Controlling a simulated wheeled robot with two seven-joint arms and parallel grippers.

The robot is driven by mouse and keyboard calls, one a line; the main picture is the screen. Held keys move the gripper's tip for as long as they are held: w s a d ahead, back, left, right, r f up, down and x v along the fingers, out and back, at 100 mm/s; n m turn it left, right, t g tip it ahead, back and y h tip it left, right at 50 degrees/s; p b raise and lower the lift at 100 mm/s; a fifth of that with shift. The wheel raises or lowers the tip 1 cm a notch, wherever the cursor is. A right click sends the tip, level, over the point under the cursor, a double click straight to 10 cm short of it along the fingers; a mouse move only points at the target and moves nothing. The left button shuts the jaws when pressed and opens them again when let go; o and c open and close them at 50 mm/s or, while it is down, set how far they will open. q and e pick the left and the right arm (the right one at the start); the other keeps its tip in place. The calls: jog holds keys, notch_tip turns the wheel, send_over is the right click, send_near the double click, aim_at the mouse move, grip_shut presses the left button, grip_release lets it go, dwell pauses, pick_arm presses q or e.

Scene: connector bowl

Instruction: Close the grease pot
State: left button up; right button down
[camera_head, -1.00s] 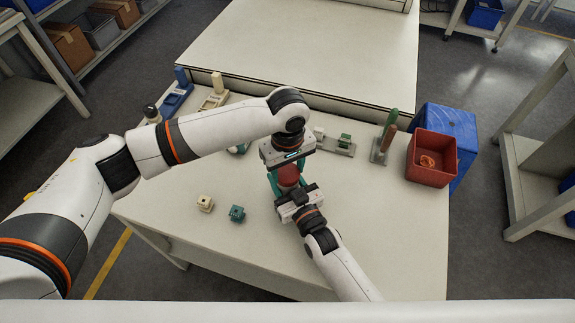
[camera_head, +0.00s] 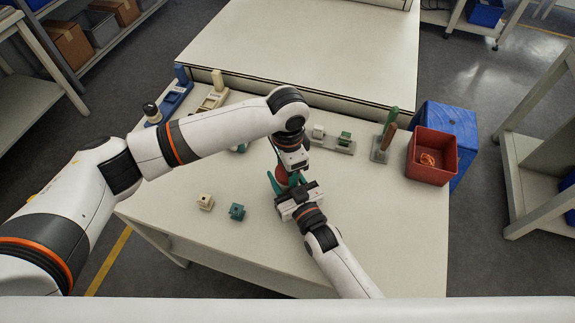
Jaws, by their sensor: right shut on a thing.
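The red grease pot (camera_head: 282,173) stands near the middle of the table, mostly hidden between my two grippers. Its lid cannot be made out from its body. My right gripper (camera_head: 285,184) reaches in from the lower right, shut on the pot, with its teal fingers around the pot's sides. My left gripper (camera_head: 290,160) is directly above the pot, pointing down at its top. Its fingers are hidden, so I cannot tell whether it grips the lid.
A cream connector (camera_head: 205,202) and a teal connector (camera_head: 237,212) lie left of the pot. A red bin (camera_head: 431,157) stands at right before a blue crate (camera_head: 460,135). Holders line the table's back. The front is clear.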

pick_arm(q)
jog(key=m, duration=0.9)
jog(key=shift+m, duration=0.4)
jog(key=m, duration=0.7)
jog(key=o, duration=0.9)
jog(key=shift+r, duration=0.1)
